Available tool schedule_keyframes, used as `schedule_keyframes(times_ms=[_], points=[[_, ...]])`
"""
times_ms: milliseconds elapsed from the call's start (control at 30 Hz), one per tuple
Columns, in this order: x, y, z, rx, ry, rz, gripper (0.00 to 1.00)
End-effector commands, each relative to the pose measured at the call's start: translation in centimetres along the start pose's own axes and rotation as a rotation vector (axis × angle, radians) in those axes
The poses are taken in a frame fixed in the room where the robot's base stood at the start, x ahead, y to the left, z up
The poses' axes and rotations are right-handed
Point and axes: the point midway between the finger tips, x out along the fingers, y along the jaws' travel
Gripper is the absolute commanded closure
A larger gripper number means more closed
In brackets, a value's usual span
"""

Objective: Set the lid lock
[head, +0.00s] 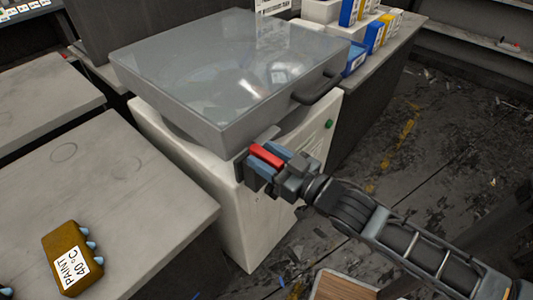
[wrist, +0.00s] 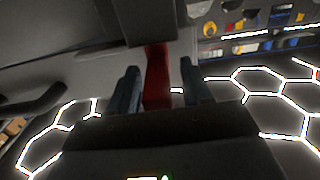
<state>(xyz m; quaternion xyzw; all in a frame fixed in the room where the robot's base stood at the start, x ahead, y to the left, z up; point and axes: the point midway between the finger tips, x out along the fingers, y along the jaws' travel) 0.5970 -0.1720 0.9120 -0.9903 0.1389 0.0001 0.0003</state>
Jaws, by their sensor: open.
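The machine's grey lid (head: 230,75), with a clear top and a dark handle (head: 320,87) on its front edge, lies down over the white cabinet (head: 220,195). A red lock lever (head: 267,155) sits at the lid's near front corner. My gripper (head: 270,160) is at that corner, with its blue fingers on either side of the lever. In the wrist view the red lever (wrist: 156,78) stands between my two open fingers, with a gap visible on its right side. Whether either finger touches it is hard to tell.
A green button (head: 329,124) is on the cabinet's front. A brown paint block (head: 71,258) lies on the grey counter (head: 130,170) at left. Boxes (head: 373,37) stand on the counter behind right. The floor (head: 430,140) at right is mostly open.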

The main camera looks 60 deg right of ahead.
Motion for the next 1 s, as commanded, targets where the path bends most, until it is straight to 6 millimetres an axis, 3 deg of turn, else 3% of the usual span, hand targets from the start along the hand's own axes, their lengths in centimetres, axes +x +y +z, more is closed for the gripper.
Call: schedule_keyframes(times_ms=[300, 800, 1000], points=[[0.28, 0.0, 0.03, 0.0, -0.001, 0.0, 0.51], [0.26, -0.02, 0.01, 0.0, 0.0, 0.0, 0.98], [0.26, -0.04, 0.0, 0.0, 0.0, -0.001, 1.0]])
